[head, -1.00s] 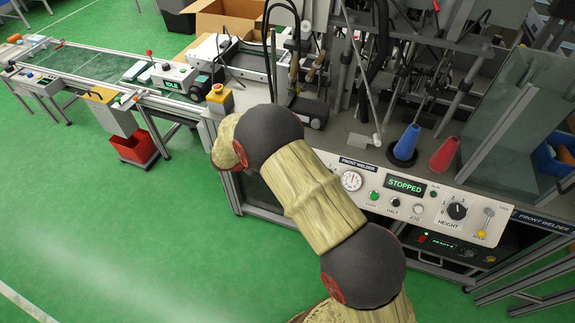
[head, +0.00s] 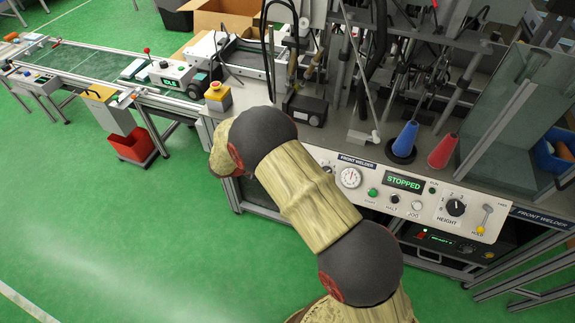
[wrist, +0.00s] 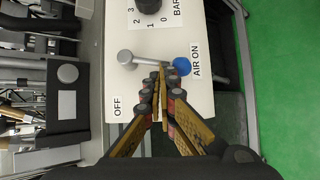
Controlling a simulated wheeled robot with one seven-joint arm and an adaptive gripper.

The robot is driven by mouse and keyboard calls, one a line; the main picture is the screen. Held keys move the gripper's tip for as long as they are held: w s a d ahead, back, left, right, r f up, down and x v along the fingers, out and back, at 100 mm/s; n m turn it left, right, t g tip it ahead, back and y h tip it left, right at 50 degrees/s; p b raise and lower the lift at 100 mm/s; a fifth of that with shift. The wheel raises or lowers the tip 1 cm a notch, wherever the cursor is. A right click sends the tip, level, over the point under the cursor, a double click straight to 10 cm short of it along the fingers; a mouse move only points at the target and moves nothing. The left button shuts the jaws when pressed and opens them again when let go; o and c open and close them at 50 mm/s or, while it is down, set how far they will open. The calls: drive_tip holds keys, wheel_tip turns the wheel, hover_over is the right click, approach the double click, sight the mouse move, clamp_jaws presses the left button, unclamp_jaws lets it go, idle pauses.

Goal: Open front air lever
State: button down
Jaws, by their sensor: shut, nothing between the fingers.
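In the wrist view, a grey lever (wrist: 146,60) lies on a white panel (wrist: 187,20). It runs from a round grey end (wrist: 125,57) on the left to a blue round knob (wrist: 182,66) on the right. "OFF" is printed below left of it, and "AIR ON" stands beside the blue knob. My gripper (wrist: 161,70) is shut and empty, its fingertips over or against the lever between the grey end and the blue knob. I cannot tell if they touch. In the head view my arm hides the gripper and this lever.
A black knob (wrist: 149,5) with a BAR scale sits above the lever. In the head view, the front welder panel (head: 375,200) reads STOPPED, with blue (head: 405,140) and red (head: 443,152) cones above. A conveyor (head: 75,68) stands left. Green floor (head: 130,230) is clear.

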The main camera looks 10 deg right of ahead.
drive_tip(key=shift+s+f+n, duration=0.1)
drive_tip(key=shift+s+n, duration=0.05)
drive_tip(key=shift+n, duration=0.25)
idle(1.7)
idle(0.7)
